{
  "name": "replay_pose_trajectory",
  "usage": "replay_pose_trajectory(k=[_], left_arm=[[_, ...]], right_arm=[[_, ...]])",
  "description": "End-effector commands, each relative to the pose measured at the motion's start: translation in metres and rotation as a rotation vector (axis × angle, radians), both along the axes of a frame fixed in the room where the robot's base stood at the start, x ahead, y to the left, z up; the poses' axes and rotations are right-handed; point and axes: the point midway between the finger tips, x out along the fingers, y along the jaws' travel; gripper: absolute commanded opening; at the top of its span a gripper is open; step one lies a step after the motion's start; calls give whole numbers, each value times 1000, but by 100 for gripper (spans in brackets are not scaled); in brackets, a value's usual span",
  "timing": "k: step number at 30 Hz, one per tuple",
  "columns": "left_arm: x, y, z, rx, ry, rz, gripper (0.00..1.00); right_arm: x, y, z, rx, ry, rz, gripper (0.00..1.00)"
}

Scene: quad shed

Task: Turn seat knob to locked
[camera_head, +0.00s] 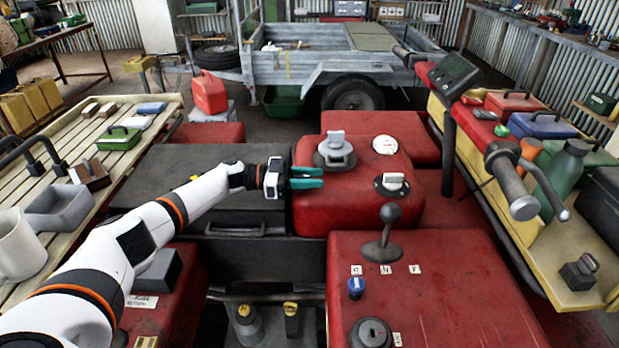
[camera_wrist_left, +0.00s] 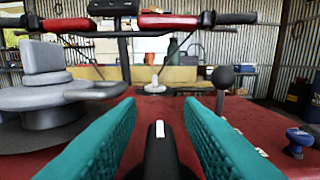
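My left gripper (camera_head: 305,177) is open, its two teal fingers pointing right at the left edge of the red seat-like body (camera_head: 435,205). In the left wrist view, a black knob-like part with a white line (camera_wrist_left: 160,145) sits low between the spread fingers (camera_wrist_left: 163,120). I cannot tell whether they touch it; the gripper hides it in the head view. A grey knob (camera_head: 337,149) stands on the red top just beyond the gripper. A pale-handled knob on a black disc (camera_head: 392,183) is farther right. No lock label is readable. My right gripper is out of view.
A black-balled gear lever (camera_head: 388,222) and a blue knob (camera_head: 355,288) stand on the nearer red body. Handlebars (camera_head: 512,180) rise at the right. A slatted bench (camera_head: 60,215) with boxes is at the left. The space above the red top is mostly free.

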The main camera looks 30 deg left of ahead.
Motion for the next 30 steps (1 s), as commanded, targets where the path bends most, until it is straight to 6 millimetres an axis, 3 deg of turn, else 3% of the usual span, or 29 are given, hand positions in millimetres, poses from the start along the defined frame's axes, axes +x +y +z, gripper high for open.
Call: replay_pose_trajectory(k=[8, 21, 30], left_arm=[[-3, 7, -2, 3, 1, 3, 34], [-38, 84, -3, 3, 1, 2, 34], [-49, 108, -1, 0, 0, 0, 34]], right_arm=[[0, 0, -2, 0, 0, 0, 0], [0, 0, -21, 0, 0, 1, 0], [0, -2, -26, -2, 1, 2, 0]])
